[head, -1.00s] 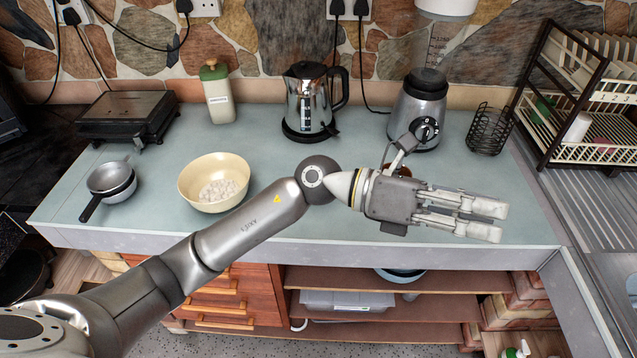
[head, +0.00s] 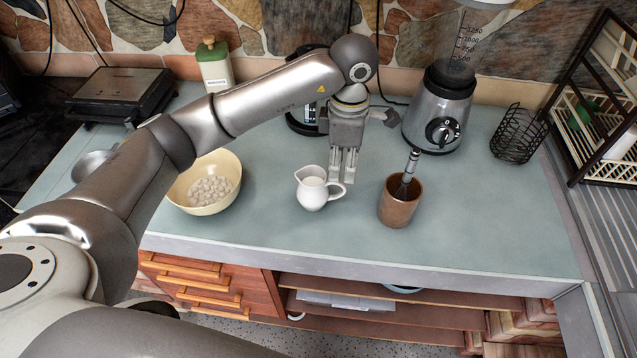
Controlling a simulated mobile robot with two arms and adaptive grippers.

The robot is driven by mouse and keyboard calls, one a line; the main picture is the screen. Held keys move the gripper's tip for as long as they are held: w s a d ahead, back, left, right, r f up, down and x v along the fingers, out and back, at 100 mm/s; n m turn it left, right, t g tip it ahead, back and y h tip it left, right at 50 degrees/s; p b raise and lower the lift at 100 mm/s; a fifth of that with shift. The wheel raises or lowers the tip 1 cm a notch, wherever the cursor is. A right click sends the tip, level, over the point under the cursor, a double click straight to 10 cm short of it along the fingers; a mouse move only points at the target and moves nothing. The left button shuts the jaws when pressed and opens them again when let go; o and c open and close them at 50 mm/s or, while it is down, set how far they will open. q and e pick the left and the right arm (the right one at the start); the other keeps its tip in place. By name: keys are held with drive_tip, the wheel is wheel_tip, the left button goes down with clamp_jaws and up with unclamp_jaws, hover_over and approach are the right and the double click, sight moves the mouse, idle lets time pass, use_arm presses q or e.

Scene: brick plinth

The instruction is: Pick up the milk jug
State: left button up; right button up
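The small white milk jug (head: 312,192) stands upright on the grey-blue counter, near the middle of the head view. Its spout points left and its handle is on the right. My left gripper (head: 352,165) comes down from above just behind and to the right of the jug, with two fingers pointing down close to the handle. I cannot tell whether the fingers touch the handle. My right gripper is not in view.
A brown cup (head: 399,203) with a whisk-like tool stands right of the jug. A cream bowl (head: 207,186) of white pieces is to the left. A blender (head: 438,115), a wire basket (head: 518,135) and a partly hidden kettle (head: 304,118) stand behind. The counter's front right is clear.

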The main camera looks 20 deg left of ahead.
sight(344, 187)
use_arm(q)
drive_tip(key=f, duration=0.3)
drive_tip(key=shift+s+p, duration=0.25)
drive_tip(key=shift+p, duration=0.1)
drive_tip(key=shift+w+f, duration=0.15)
drive_tip(key=shift+f, duration=0.05)
drive_tip(key=f+p, duration=0.1)
drive_tip(key=f, duration=0.1)
drive_tip(key=f+p, duration=0.1)
drive_tip(key=f, duration=0.1)
drive_tip(key=shift+w+d+p, duration=0.15)
drive_tip(key=shift+d+p, duration=0.05)
drive_tip(key=shift+p, duration=0.2)
drive_tip(key=shift+f, duration=0.45)
drive_tip(key=shift+c, duration=0.2)
drive_tip(key=c, duration=0.5)
clamp_jaws()
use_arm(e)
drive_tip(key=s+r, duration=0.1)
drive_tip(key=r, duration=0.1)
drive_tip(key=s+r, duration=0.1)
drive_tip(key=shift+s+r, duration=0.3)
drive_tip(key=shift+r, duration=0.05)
use_arm(q)
drive_tip(key=shift+w, duration=0.1)
